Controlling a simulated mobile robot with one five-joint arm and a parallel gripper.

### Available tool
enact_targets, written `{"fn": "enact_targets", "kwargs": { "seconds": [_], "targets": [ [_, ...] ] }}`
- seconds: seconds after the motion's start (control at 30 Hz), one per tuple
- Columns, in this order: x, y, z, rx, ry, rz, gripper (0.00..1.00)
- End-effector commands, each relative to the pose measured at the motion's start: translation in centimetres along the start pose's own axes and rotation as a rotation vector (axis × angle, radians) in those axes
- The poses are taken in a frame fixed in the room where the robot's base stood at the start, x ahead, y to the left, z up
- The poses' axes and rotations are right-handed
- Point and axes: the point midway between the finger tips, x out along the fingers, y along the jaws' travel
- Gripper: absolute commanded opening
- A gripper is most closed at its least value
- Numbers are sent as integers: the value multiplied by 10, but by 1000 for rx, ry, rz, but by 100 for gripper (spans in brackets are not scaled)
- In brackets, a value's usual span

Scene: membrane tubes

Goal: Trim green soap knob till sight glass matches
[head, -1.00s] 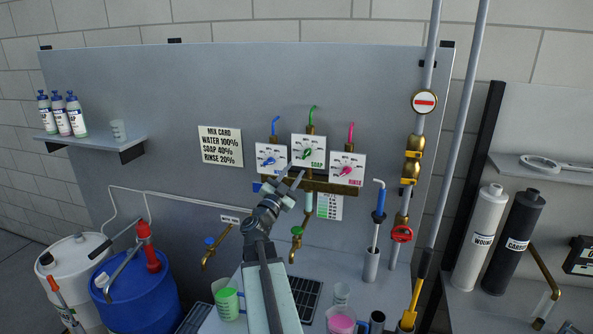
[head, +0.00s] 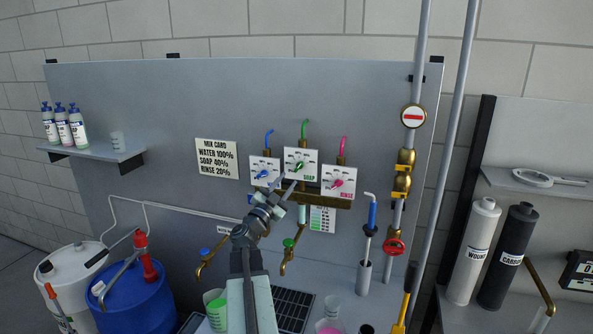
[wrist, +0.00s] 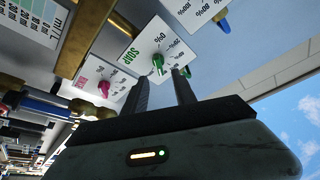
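The green soap knob (head: 298,165) sits on the middle white dial plate (head: 307,157) on the grey panel. In the wrist view the green knob (wrist: 158,64) shows just beyond and between the fingertips, on the plate marked SOAP. My gripper (head: 286,185) is below and in front of that plate; in the wrist view my gripper (wrist: 161,76) is open with nothing held. Contact with the knob cannot be made out. A short pale green sight glass (head: 301,213) hangs under the brass manifold (head: 325,199), beside a green scale card (head: 322,219); its level is too small to read.
The blue knob (head: 263,174) and pink knob (head: 337,184) flank the soap dial closely. The mix card (head: 217,158) reads water 100%, soap 40%, rinse 20%. Brass taps (head: 291,250) project below. A green-filled cup (head: 216,308) stands on the bench.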

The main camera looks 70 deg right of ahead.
Motion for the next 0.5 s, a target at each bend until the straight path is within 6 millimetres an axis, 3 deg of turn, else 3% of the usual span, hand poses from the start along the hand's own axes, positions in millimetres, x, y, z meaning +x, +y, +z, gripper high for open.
{"fn": "enact_targets", "kwargs": {
  "seconds": [0.3, 0.5],
  "targets": [
    [60, 2, -3, -3, 5, 7, 33],
    [77, 5, -3, -2, 4, 6, 33]
  ]
}}
